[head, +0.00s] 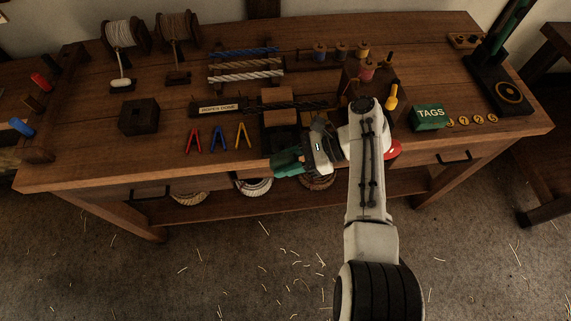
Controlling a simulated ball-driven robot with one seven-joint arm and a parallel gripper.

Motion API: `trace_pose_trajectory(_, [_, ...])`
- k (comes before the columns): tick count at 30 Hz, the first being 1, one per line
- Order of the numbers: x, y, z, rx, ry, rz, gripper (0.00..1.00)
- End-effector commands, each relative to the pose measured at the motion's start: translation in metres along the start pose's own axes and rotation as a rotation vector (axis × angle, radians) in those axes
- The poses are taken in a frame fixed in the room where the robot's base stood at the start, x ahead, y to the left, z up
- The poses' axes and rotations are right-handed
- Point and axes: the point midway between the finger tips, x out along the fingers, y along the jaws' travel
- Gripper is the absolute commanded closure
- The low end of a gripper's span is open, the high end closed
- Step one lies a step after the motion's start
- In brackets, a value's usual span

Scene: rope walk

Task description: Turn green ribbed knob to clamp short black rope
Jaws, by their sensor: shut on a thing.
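The green ribbed knob (286,163) sits at the front edge of the bench, below the clamp. My gripper (299,160) reaches it from the right and is shut on it; the fingertips are partly hidden. The wooden clamp block (280,104) stands behind the knob, with a dark lower part between them. The short black rope (312,105) runs sideways at the block and shows to its right. Whether the clamp presses on the rope I cannot tell.
A labelled dark strip (217,107) lies left of the clamp. Red, blue and yellow clips (217,138) lie in front. Bare bench lies at front left.

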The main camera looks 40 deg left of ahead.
Motion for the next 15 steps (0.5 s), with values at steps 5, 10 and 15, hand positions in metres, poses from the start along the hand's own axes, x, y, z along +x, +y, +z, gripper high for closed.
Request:
trace_pose_trajectory(5, [0.0003,-0.0006,-0.0012,0.0,-0.058,-0.002,1.0])
trace_pose_trajectory(10, [0.0,-0.0005,-0.0003,-0.001,-0.084,-0.001,1.0])
trace_pose_trajectory(15, [-0.0003,-0.0004,0.0001,-0.001,-0.089,-0.002,1.0])
